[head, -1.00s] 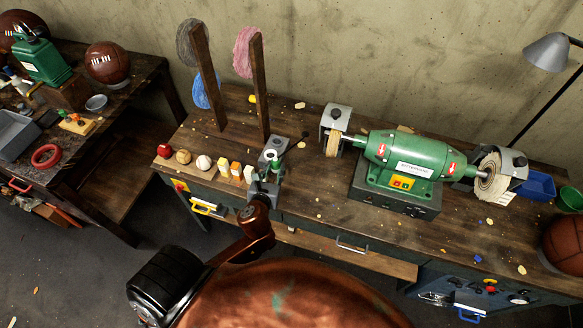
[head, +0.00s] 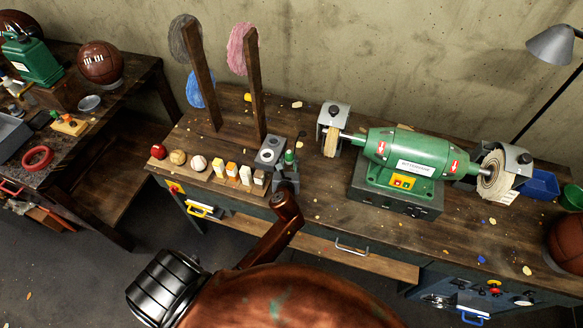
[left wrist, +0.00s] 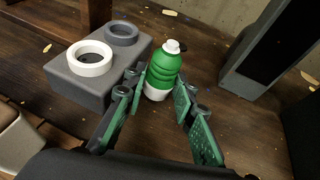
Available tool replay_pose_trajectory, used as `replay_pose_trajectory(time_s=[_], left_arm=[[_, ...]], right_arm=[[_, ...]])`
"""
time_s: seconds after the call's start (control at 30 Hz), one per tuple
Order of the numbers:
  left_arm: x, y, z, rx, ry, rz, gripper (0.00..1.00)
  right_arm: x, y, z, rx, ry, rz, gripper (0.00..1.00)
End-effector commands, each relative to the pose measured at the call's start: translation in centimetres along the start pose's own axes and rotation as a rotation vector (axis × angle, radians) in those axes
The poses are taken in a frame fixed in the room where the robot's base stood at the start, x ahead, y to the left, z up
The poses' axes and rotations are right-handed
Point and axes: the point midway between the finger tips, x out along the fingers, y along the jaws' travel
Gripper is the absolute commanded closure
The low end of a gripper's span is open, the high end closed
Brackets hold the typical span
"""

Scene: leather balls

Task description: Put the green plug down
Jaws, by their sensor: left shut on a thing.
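The green plug (left wrist: 162,72), with a white top and a white lower end, is upright between the fingers of my left gripper (left wrist: 158,98) in the left wrist view. In the head view the plug (head: 290,157) shows as a small green spot at the right of the grey two-ring block (left wrist: 85,82). My left gripper (head: 287,171) is shut on the plug, low over the wooden bench. The plug looks at or very near the bench top; I cannot tell if it touches. The block (head: 271,147) has one white ring and one dark ring. My right gripper is not in view.
A row of small balls and pale blocks (head: 232,170) lies left of the grey block. The green grinder (head: 408,155) stands to the right. Two upright wooden posts (head: 257,95) with coloured pads stand behind. Bench between block and grinder is mostly clear, with scattered chips.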

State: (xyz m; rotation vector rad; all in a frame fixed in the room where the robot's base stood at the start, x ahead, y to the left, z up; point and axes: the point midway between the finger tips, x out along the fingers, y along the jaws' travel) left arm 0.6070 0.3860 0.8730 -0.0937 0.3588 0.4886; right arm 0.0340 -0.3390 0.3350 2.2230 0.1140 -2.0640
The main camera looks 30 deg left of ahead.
Motion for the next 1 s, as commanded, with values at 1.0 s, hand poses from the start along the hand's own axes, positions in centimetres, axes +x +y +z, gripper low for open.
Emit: replay_pose_trajectory(time_s=[1.0], left_arm=[[2.2, -0.9, -4.1, -0.001, -0.001, 0.001, 0.63]], right_arm=[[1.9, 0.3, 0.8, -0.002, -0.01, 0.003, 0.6]])
